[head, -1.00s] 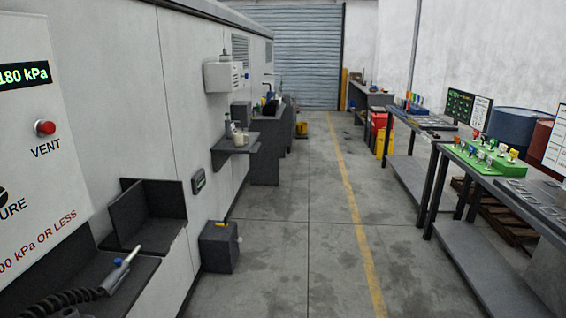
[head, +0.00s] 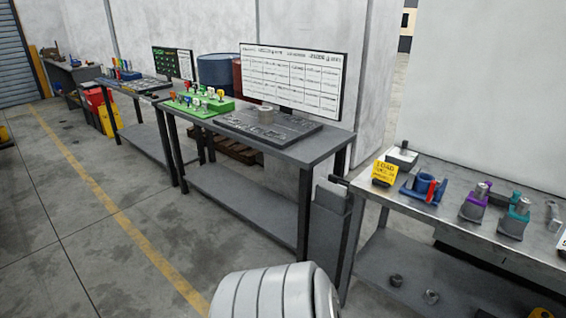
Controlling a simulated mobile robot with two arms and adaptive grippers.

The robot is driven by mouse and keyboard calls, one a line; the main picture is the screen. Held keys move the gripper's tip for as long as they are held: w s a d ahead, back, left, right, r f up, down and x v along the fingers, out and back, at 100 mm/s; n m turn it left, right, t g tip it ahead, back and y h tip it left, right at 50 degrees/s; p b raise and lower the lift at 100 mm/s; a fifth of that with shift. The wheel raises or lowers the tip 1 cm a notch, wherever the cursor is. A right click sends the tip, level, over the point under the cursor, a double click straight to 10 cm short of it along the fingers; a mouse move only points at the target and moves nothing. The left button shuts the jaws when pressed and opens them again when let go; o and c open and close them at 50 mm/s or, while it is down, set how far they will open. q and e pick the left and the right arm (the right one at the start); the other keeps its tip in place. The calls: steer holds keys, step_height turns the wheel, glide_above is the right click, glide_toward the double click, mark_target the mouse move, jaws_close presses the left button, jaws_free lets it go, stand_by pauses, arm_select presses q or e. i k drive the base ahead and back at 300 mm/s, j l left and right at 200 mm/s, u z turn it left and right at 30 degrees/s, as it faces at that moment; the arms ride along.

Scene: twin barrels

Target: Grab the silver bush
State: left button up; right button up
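A small silver-grey ring-shaped piece (head: 265,115), which looks like a bush, stands on a dark tray (head: 290,134) with cut-out shapes on the middle bench. On the right bench, grey cylindrical pieces sit in a purple-trimmed holder (head: 473,208) and a teal-trimmed holder (head: 513,223). Small dark ring-like pieces (head: 396,281) lie on that bench's lower shelf. I cannot tell for certain which piece is the silver bush. Neither of my grippers shows. A white ribbed part of my own arm fills the bottom middle.
The middle bench (head: 325,147) also bears a green rack (head: 201,106) of coloured pieces and a white board (head: 296,80). Blue and red barrels stand behind. The floor left of the benches is clear.

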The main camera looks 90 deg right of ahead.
mark_target(430, 297)
steer(key=z, duration=3.95)
steer(key=i+l+z, duration=0.1)
steer(key=i+l+u, duration=0.1)
steer(key=l, duration=0.25)
steer(key=i+l+u, duration=0.1)
steer(key=l, duration=0.3)
steer(key=i+l+u, duration=0.1)
steer(key=i+l, duration=0.15)
steer(key=l, duration=0.15)
steer(key=i+l+u, duration=0.1)
steer(key=l, duration=0.3)
steer(key=i+l+u, duration=0.1)
steer(key=l, duration=0.3)
